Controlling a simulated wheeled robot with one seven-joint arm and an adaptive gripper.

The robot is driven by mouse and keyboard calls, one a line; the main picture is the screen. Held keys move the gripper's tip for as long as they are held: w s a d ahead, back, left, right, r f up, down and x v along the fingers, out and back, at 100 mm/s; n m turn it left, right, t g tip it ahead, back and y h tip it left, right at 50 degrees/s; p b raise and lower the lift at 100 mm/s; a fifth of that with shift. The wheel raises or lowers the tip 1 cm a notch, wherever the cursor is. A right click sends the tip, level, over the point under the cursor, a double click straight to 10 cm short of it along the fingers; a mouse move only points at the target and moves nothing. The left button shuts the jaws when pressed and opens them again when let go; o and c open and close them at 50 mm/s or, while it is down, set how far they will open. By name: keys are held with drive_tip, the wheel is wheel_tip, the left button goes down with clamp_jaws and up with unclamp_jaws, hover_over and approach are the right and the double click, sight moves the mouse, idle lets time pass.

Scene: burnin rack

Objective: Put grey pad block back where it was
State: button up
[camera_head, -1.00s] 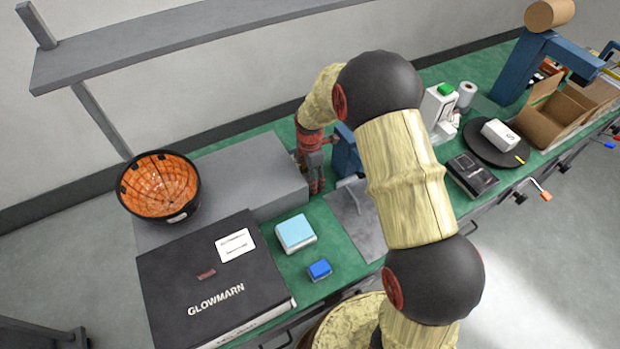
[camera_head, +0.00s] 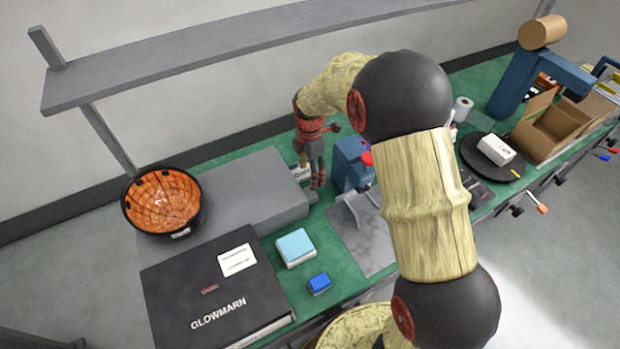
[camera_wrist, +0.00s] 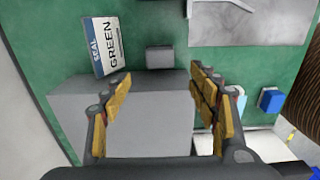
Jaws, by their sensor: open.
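A small grey block (camera_wrist: 159,57), likely the grey pad block, sits on the green bench against the edge of a large grey box (camera_wrist: 150,110). In the head view the small block (camera_head: 311,196) shows just right of the large grey box (camera_head: 235,195), partly behind my gripper. My gripper (camera_wrist: 160,78) is open and empty in the wrist view. The small block shows just beyond the gap between its fingertips, apart from them. In the head view my gripper (camera_head: 312,182) points down above the box's right end.
A blue press-like device (camera_head: 352,163) and a grey plate (camera_head: 365,240) are to the right. An orange-lined bowl (camera_head: 163,203) stands left. A shelf (camera_head: 200,50) runs behind.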

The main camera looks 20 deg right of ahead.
drive_tip(key=s+r+m+t, duration=0.1)
drive_tip(key=s+r+m, duration=0.45)
drive_tip(key=r, duration=0.45)
drive_tip(key=s+r+m+t, duration=0.2)
drive_tip(key=s+r+m, duration=0.3)
drive_tip(key=r, duration=0.4)
drive_tip(key=s+r+m+t, duration=0.1)
drive_tip(key=s+r+m, duration=0.2)
drive_tip(key=s, duration=0.6)
drive_tip(key=s+r+m+t, duration=0.1)
drive_tip(key=s+r+m, duration=0.2)
drive_tip(key=s+m, duration=0.3)
drive_tip(key=s, duration=0.4)
drive_tip(key=shift+m+t, duration=0.3)
drive_tip(key=shift+m, duration=0.05)
